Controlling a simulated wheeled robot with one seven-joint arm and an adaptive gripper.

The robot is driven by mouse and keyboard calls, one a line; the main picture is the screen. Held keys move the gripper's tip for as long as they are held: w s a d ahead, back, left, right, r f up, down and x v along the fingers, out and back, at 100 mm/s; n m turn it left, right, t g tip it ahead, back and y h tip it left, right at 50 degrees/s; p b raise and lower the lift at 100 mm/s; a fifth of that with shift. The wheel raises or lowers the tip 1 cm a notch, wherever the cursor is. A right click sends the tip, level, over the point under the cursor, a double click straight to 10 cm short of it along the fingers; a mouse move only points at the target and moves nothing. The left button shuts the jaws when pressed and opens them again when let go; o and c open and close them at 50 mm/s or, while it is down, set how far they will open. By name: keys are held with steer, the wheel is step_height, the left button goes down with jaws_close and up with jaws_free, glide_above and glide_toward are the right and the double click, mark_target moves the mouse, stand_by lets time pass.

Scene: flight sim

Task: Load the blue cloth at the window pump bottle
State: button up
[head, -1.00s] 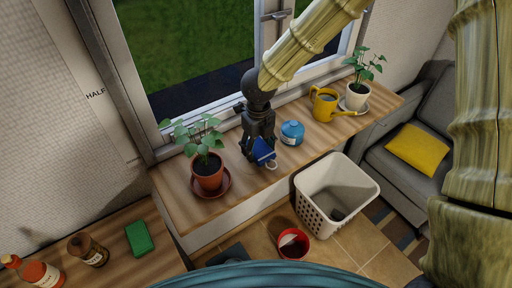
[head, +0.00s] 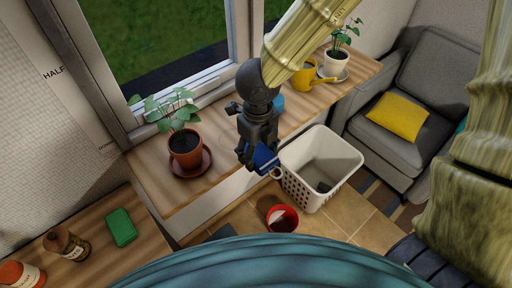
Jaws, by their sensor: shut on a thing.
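My gripper (head: 257,160) is shut on the blue cloth (head: 263,159), a dark blue piece with a pale ring at its lower right. It holds the cloth clear of the wooden window sill (head: 222,160), by the sill's front edge and left of the white basket. A light blue round bottle (head: 279,103) stands on the sill behind my gripper. My gripper hides most of the bottle, so its top cannot be seen.
A potted plant (head: 185,147) stands left on the sill; a yellow watering can (head: 307,73) and another plant (head: 336,62) stand right. The white basket (head: 301,188) and a red container (head: 282,219) are on the floor.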

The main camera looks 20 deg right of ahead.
steer(key=o, duration=0.4)
steer(key=c, duration=0.3)
steer(key=shift+w+r, duration=0.15)
steer(key=w+d+r+m+p, duration=0.3)
steer(key=w+m+p, duration=0.1)
steer(key=w+m, duration=0.2)
steer(key=w+d+r+m+p, duration=0.3)
steer(key=w+d+m, duration=0.1)
steer(key=w, duration=0.3)
steer(key=w+d+r+m+p, duration=0.3)
steer(key=w+d+m+p, duration=0.1)
steer(key=w+m, duration=0.3)
steer(key=shift+d+m+p, duration=0.15)
steer(key=shift+m+p, duration=0.15)
steer(key=shift+p, duration=0.05)
steer(key=shift+w+d, duration=0.1)
steer(key=shift+d, duration=0.05)
steer(key=shift+f+b, duration=2.1)
steer(key=shift+f, duration=0.85)
